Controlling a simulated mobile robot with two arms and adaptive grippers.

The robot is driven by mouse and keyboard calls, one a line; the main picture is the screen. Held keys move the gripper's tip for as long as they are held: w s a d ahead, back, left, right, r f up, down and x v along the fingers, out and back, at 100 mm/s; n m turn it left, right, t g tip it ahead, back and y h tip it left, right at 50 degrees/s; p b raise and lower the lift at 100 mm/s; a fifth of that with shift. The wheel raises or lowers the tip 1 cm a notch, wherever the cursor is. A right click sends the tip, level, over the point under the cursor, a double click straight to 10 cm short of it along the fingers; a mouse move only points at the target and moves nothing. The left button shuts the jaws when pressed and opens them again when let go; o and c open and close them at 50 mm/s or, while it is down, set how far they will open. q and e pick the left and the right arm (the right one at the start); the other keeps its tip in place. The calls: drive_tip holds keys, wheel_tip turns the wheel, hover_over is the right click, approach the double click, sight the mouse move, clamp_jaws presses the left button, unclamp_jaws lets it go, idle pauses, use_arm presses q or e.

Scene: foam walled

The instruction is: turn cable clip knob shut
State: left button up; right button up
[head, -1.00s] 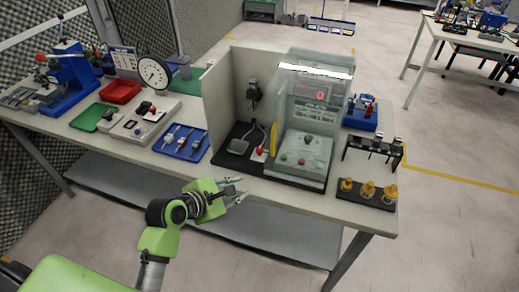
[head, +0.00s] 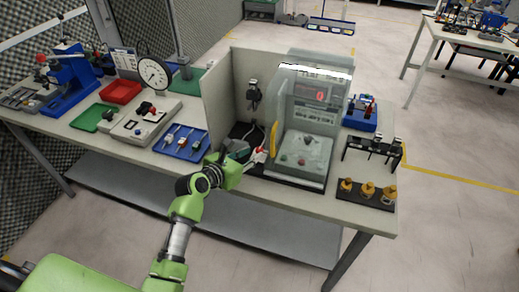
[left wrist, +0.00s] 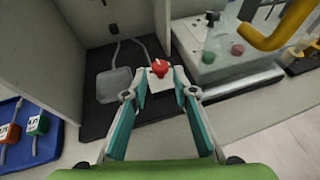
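The red knob (left wrist: 160,67) sits on a small white plate on a black base in the left wrist view, with a grey cable running up behind it. In the head view it shows only as a small red spot (head: 262,150) at the fingertips. My left gripper (left wrist: 158,78) is open, with one finger on each side of the knob. I cannot tell whether the fingers touch it. In the head view the left gripper (head: 256,157) reaches over the front edge of the bench. My right gripper is not in view.
A yellow handle (head: 274,138) stands right beside the knob, at the grey tester with a red display (head: 320,95). A beige partition (head: 217,105) rises on the left. A grey pad (left wrist: 114,85) lies left of the knob. A blue tray (head: 181,142) is further left.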

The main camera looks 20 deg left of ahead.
sight(258, 151)
use_arm(q)
drive_tip(key=shift+x, duration=2.9)
clamp_jaws()
